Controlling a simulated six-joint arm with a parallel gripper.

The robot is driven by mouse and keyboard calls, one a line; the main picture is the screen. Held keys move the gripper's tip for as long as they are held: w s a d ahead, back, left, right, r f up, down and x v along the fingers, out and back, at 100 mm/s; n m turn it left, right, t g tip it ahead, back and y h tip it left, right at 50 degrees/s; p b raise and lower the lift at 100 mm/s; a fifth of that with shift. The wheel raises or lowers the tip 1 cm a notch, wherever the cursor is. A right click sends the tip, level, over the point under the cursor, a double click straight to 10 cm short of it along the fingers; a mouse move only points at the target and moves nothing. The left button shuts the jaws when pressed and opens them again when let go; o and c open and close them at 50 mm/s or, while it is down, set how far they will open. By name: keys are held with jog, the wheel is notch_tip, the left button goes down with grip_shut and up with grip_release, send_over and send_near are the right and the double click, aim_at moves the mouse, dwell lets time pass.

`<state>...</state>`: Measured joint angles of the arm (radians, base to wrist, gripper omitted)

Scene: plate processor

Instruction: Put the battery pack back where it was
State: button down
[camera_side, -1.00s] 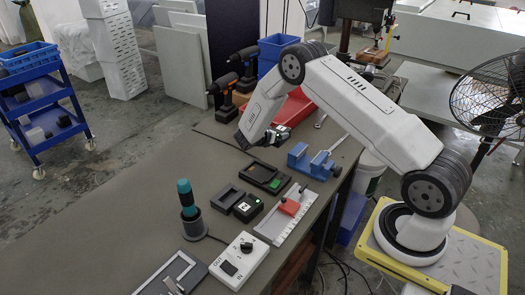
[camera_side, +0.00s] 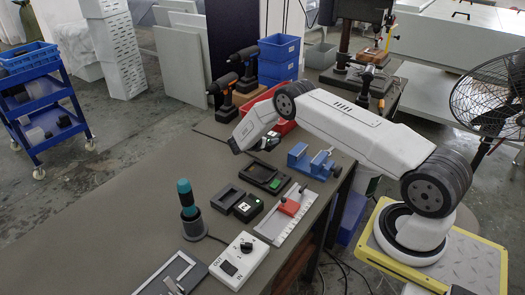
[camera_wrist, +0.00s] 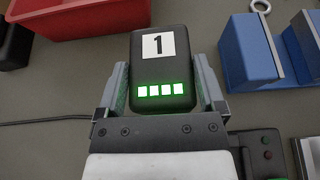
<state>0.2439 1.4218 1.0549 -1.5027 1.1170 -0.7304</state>
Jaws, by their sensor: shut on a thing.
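My gripper (camera_wrist: 162,88) is shut on a black battery pack (camera_wrist: 160,62), one finger on each side. The pack has a white label reading "1" and a row of lit green squares. In the side view my gripper (camera_side: 262,145) hangs above the bench behind the black charger (camera_side: 262,178); the pack is small and partly hidden there. The charger has a green patch; part of a black unit with small red and green lights (camera_wrist: 262,152) shows at the wrist view's lower right. In front of the charger are an empty-looking black holder (camera_side: 226,196) and a second labelled black pack (camera_side: 247,208).
A blue vise (camera_side: 308,160) stands right of the charger, with a red part on a pale plate (camera_side: 290,210) in front. A red bin (camera_wrist: 75,18) and drills (camera_side: 245,75) are behind. A screwdriver in a stand (camera_side: 190,215) is front left. The bench's left side is clear.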

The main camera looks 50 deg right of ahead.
jog(key=shift+w, duration=0.1)
jog(key=shift+w+d+f, duration=0.15)
jog(key=shift+w+f, duration=0.1)
jog(key=shift+f, duration=1.55)
jog(key=shift+f, duration=0.7)
grip_release()
jog(key=shift+s+f, duration=0.15)
jog(key=shift+r, duration=0.65)
jog(key=v, duration=1.2)
jog(key=shift+r, duration=0.1)
